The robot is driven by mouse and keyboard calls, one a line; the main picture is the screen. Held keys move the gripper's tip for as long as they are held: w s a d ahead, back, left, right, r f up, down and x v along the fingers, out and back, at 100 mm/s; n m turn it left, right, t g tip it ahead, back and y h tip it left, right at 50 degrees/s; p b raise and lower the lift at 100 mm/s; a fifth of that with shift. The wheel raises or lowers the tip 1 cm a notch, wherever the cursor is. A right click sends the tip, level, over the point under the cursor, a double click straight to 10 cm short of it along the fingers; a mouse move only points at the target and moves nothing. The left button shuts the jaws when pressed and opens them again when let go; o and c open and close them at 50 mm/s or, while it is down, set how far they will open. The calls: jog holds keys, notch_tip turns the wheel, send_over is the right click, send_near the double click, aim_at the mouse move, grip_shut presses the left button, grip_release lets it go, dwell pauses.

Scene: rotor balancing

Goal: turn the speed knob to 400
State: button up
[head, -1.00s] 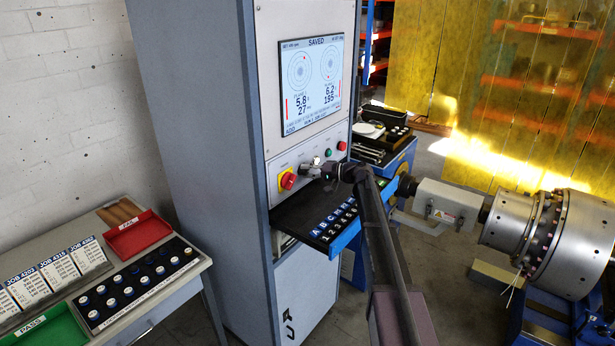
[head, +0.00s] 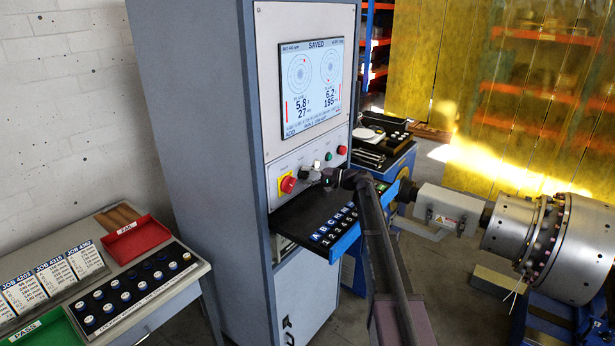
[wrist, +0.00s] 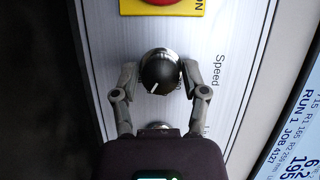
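The speed knob (wrist: 161,71) is a round black knob with a white pointer line, on a brushed panel beside the word "Speed". In the wrist view the pointer slants toward the bottom left of the picture. My gripper (wrist: 160,70) has one finger on each side of the knob, and the fingertips appear to touch it. In the head view my gripper (head: 316,175) is at the cabinet's control panel and hides most of the knob. The screen (head: 311,78) reads "SAVED"; its small set-speed text at the top left looks like 440 rpm, but is hard to read.
A red switch on a yellow plate (head: 287,185) sits left of the knob. Green (head: 328,156) and red (head: 342,150) buttons are to its right. A dark shelf with lettered keys (head: 328,230) juts out below. The rotor (head: 570,240) stands at right.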

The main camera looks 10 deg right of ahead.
jog(key=shift+o, duration=0.4)
jog(key=shift+d, duration=0.15)
jog(key=v, duration=0.7)
jog(key=shift+s+d, duration=0.1)
dwell(0.3)
